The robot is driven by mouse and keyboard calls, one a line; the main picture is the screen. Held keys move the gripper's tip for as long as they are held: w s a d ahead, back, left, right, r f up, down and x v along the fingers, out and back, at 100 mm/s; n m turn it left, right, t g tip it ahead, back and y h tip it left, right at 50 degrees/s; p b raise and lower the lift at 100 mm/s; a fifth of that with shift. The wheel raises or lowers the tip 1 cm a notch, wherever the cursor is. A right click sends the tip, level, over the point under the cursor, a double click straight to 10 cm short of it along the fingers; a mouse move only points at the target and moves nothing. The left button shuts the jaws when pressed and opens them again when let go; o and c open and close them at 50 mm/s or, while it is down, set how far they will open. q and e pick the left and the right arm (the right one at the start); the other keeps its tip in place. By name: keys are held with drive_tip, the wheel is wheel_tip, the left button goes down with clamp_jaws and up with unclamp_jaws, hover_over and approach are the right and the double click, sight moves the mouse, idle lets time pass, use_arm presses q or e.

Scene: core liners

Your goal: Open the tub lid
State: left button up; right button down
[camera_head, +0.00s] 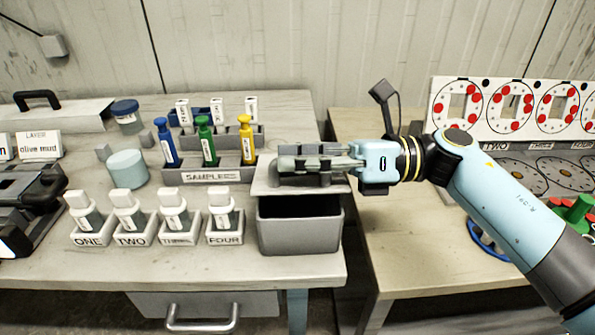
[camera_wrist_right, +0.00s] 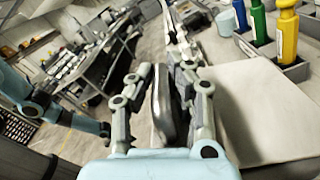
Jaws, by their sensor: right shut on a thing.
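The grey tub (camera_head: 300,238) stands at the right front of the left table, with a dark opening showing at its top. Its pale lid (camera_head: 264,181) is over the back of the tub, off the front rim; whether it is hinged there I cannot tell. My right gripper (camera_head: 312,162) reaches in from the right and is shut on the lid's grey handle. In the right wrist view the handle (camera_wrist_right: 166,105) is between the two fingers, with the flat lid (camera_wrist_right: 270,112) beside it. The tub's inside is too dark to make out.
A samples rack (camera_head: 212,175) with blue, green and yellow tubes stands left of the lid. Several labelled holders with bottles, FOUR (camera_head: 224,238) being the closest, stand left of the tub. A pale round container (camera_head: 127,167) is further left. A drawer handle (camera_head: 202,322) projects below the table.

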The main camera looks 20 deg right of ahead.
drive_tip(key=w+d+r+m, duration=0.2)
drive_tip(key=w+r+m, duration=0.1)
drive_tip(key=w+m, duration=0.3)
drive_tip(key=w+d+r+m+p, duration=0.1)
drive_tip(key=w+r+m, duration=0.2)
drive_tip(key=w+m, duration=0.3)
drive_tip(key=shift+w+d+r+m, duration=0.3)
drive_tip(key=shift+w+d+r, duration=0.05)
drive_tip(key=shift+w+d, duration=0.1)
drive_tip(key=c, duration=1.3)
unclamp_jaws()
drive_tip(key=shift+a, duration=0.1)
